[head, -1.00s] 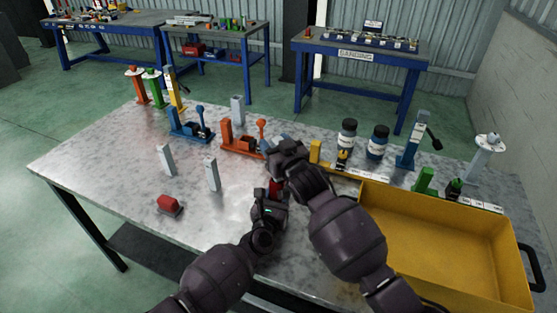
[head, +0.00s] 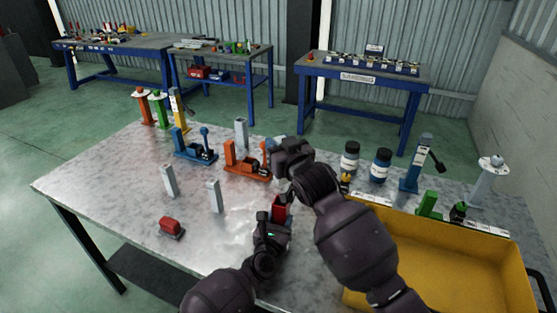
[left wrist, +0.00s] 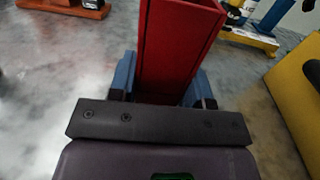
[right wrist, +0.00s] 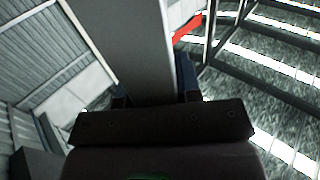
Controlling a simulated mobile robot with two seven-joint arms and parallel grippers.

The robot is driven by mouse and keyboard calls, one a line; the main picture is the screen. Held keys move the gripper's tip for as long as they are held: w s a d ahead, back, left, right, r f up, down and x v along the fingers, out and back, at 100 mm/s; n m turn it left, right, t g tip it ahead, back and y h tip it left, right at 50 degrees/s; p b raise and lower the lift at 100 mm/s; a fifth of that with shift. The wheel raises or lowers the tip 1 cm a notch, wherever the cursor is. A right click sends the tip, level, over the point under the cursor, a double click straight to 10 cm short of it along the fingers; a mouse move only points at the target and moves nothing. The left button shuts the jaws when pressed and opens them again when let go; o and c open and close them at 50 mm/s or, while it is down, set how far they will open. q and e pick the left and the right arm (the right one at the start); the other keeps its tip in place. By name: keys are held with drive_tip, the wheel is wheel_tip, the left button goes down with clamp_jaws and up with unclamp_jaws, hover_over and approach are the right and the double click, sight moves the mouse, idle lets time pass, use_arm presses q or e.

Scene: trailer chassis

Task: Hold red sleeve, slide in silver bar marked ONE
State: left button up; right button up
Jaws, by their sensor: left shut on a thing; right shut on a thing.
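The red sleeve (head: 280,208) is a rectangular tube, upright above the table with its open end up. My left gripper (head: 274,222) is shut on it; the left wrist view shows the red sleeve (left wrist: 175,55) between the blue finger pads. My right gripper (head: 280,147) is shut on a silver-grey bar, and the right wrist view shows this bar (right wrist: 135,45) between its fingers. In the head view my right gripper is above and beyond the sleeve, apart from it. The held bar is mostly hidden there, and I cannot read any mark on it.
Other silver bars stand on the table at left (head: 169,181), nearer the middle (head: 214,197) and at the back (head: 241,132). A red block (head: 171,228) lies at front left. An orange clamp (head: 245,170) and a blue clamp (head: 194,153) stand behind. A yellow bin (head: 410,235) is at right.

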wheel_tip(320, 180, up, 8)
drive_tip(key=w+a+n+g+y, duration=0.1)
drive_tip(key=w+a+n+y, duration=0.1)
drive_tip(key=w, duration=0.1)
drive_tip(key=s+d+f+n+g+y, duration=0.1)
drive_tip(key=s+f+n+g+y, duration=0.3)
drive_tip(key=f+n+g+y, duration=0.3)
drive_tip(key=shift+f+g, duration=0.55)
drive_tip(key=shift+g, duration=0.65)
drive_tip(key=shift+d, duration=0.1)
drive_tip(key=shift+f, duration=2.9)
wheel_tip(320, 180, down, 7)
drive_tip(key=shift+r, duration=0.15)
idle(1.9)
